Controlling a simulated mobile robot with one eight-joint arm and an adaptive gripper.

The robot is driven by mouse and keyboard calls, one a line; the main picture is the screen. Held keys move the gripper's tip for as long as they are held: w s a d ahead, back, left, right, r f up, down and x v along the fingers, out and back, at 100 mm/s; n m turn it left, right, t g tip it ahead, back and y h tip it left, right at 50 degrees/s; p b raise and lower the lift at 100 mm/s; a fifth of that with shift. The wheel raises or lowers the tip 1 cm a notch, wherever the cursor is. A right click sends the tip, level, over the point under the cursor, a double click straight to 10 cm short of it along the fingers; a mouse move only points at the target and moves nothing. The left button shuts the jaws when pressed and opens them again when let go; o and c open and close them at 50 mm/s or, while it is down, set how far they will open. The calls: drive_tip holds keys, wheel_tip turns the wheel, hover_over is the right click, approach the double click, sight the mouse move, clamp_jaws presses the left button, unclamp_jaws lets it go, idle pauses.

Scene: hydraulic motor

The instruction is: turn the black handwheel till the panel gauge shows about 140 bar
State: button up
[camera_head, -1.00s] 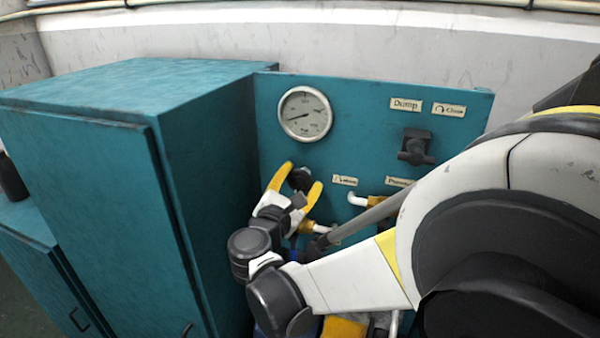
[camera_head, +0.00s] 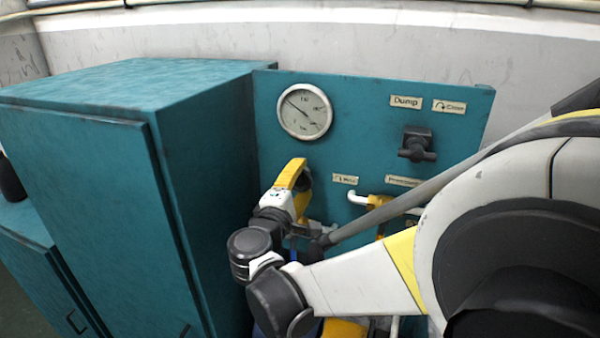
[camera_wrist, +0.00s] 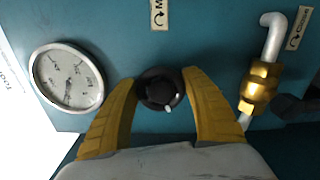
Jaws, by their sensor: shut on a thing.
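The round panel gauge (camera_head: 305,111) has a white face and a silver rim. Its thin needle points to the upper left in the head view; the numbers are too small to read surely. It also shows at the left of the wrist view (camera_wrist: 66,78). The black handwheel (camera_wrist: 160,89) is a small round knob with a pale mark at its lower edge. My gripper (camera_wrist: 161,84) has its yellow fingers shut on it, one on each side. In the head view my gripper (camera_head: 299,180) mostly hides the handwheel.
A black valve handle (camera_head: 417,144) sits on the teal panel at upper right, under the Dump and Close labels. White pipes with a brass fitting (camera_wrist: 260,84) run right of the handwheel. A tall teal cabinet (camera_head: 190,180) stands close on the left.

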drive_tip(key=m, duration=0.5)
drive_tip(key=shift+f+m, duration=0.2)
drive_tip(key=shift+m, duration=0.1)
drive_tip(key=m+b, duration=0.1)
drive_tip(key=m, duration=0.4)
drive_tip(key=shift+m, duration=0.3)
drive_tip(key=shift+a, duration=0.1)
drive_tip(key=o, duration=1.2)
drive_tip(key=v, duration=1.2)
